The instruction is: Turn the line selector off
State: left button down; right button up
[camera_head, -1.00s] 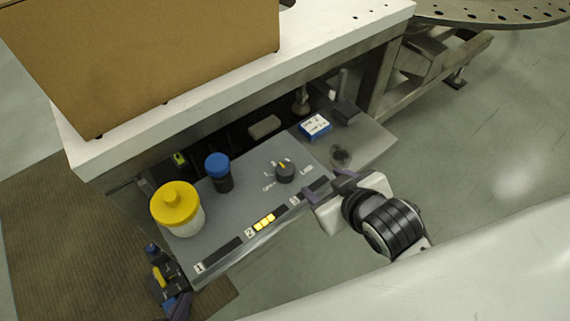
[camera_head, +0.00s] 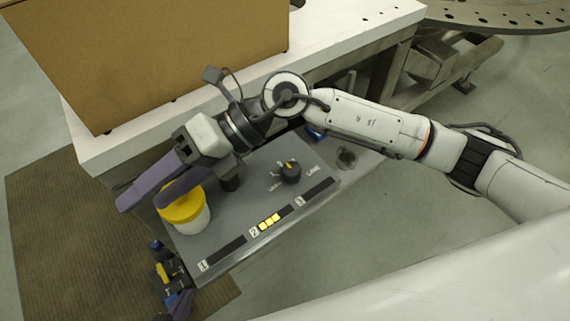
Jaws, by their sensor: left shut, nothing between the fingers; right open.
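The line selector (camera_head: 291,174) is a dark round knob with a yellow mark on its upper side. It sits on the grey panel (camera_head: 245,205), with "LINE" printed to its right; the smaller labels to its left are unclear. My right gripper (camera_head: 140,203) reaches in from the right across the panel's back. Its purple fingers are open at the panel's left end, one partly in front of the yellow lid, well away from the selector.
A dark post (camera_head: 230,184) is mostly hidden by my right gripper. Lit yellow segments (camera_head: 269,222) are on the front strip. A cardboard box (camera_head: 150,60) stands on the white table (camera_head: 350,35) behind.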

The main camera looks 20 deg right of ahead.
jog(key=w+d+f+h, duration=0.3)
jog(key=d+f+h, duration=0.2)
jog(key=d, duration=0.1)
jog(key=t+h, duration=0.2)
jog(key=h, duration=0.6)
send_over(291, 169)
notch_tip(291, 169, down, 3)
notch_tip(291, 169, down, 10)
jog(key=shift+f+p, duration=0.1)
jog(key=shift+p, duration=0.45)
jog(key=shift+c, duration=0.4)
